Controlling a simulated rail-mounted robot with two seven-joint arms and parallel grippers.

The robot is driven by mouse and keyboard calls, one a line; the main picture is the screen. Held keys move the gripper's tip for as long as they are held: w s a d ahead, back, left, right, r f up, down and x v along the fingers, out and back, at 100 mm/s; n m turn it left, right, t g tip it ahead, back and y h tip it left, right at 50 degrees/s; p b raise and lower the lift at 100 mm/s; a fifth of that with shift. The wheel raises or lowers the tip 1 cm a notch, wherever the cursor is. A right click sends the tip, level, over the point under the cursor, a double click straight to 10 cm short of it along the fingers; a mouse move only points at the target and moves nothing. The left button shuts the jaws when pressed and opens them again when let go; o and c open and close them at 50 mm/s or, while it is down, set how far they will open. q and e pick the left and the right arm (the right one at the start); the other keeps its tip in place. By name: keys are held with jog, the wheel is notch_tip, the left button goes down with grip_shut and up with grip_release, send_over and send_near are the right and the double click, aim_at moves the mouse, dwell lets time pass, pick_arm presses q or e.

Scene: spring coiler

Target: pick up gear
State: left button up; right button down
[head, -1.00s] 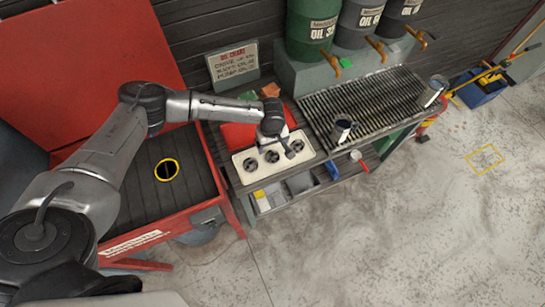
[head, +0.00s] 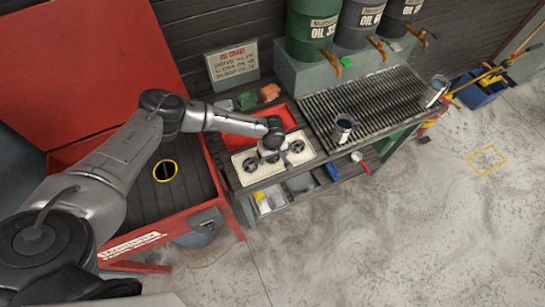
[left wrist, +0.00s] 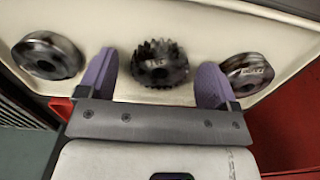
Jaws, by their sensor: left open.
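Three dark metal gears lie in a row on a cream tray (head: 238,162). In the left wrist view the middle gear (left wrist: 159,63) has upright teeth and sits between the purple fingers. Another gear (left wrist: 48,55) lies to its left and a third (left wrist: 247,73) to its right, each outside the fingers. My left gripper (left wrist: 153,82) is open and empty, with a gap to the middle gear on both sides. In the head view my left gripper (head: 275,152) is over the middle of the tray and hides the middle gear partly. My right gripper is not in view.
A red tray (head: 287,116) lies behind the cream tray. A slatted rack (head: 375,100) with a metal can (head: 344,130) stands to the right, below oil barrels (head: 315,30). A red parts washer (head: 80,80) with a yellow-ringed drain (head: 166,170) is left.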

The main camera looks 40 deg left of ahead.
pick_arm(q)
jog(key=c, duration=1.1)
jog(key=shift+r, duration=0.15)
jog(key=shift+c, duration=0.2)
